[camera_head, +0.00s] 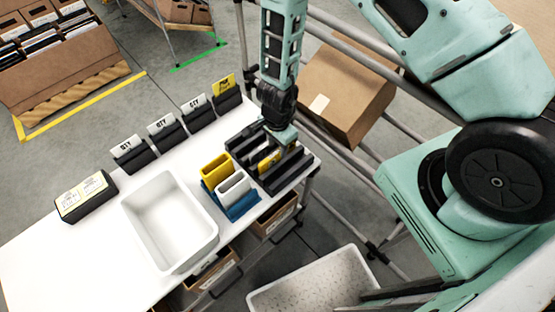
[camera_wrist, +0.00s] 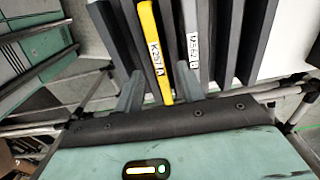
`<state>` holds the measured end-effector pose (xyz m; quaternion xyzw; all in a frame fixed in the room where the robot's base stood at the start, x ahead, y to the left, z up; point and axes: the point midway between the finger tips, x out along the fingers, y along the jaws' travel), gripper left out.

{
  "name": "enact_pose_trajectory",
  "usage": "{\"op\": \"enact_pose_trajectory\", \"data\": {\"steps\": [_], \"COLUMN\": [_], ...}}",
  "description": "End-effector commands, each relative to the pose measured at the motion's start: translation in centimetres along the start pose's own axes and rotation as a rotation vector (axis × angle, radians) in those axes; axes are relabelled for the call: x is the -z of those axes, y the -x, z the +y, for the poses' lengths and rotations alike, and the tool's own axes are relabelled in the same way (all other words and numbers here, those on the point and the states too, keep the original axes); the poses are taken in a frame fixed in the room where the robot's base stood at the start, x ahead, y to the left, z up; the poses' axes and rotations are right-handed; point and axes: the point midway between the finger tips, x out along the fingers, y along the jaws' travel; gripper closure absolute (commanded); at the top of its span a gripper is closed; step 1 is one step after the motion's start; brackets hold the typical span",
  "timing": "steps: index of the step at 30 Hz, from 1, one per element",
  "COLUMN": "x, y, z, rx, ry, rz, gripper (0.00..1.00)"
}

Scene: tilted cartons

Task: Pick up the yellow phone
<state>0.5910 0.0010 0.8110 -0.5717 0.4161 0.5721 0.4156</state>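The yellow phone (camera_wrist: 152,47) stands on edge in a slot of the dark rack (camera_head: 285,182) on the white table, with a label reading K257A. It also shows in the head view (camera_head: 268,159), partly hidden by my arm. My gripper (camera_wrist: 160,84) is open, with one finger on each side of the phone's near end. I cannot tell whether the fingers touch it. In the head view my gripper (camera_head: 281,134) is over the rack. A grey phone (camera_wrist: 191,42) with a label stands in a slot to the right.
A white tub (camera_head: 170,220) stands further left. Several dark card holders line the back edge. A cardboard box (camera_head: 345,92) lies tilted beyond the table.

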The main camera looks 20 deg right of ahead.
Motion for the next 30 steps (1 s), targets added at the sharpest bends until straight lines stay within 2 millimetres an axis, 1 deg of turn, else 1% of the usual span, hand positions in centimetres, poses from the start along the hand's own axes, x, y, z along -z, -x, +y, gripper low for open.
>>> {"op": "enact_pose_trajectory", "data": {"steps": [1,6,14,17,18,19,27,30], "x": [0.1,0.1,0.0,0.0,0.0,0.0,0.0,0.1], "y": [-1.0,-2.5,-2.7,-2.7,-2.7,-2.7,-2.6,-2.1], "z": [0.1,0.1,0.0,0.0,0.0,0.0,0.0,0.0], "rx": [0.0,0.0,0.001,0.001,0.001,0.001,0.001,0.002], "ry": [-0.003,-0.001,0.001,0.001,0.001,0.001,0.001,0.002], "rz": [-0.003,-0.001,0.0,0.0,0.0,0.0,0.0,0.002], "gripper": [0.61,0.61,0.61,0.86,0.97,1.0,1.0,1.0]}}
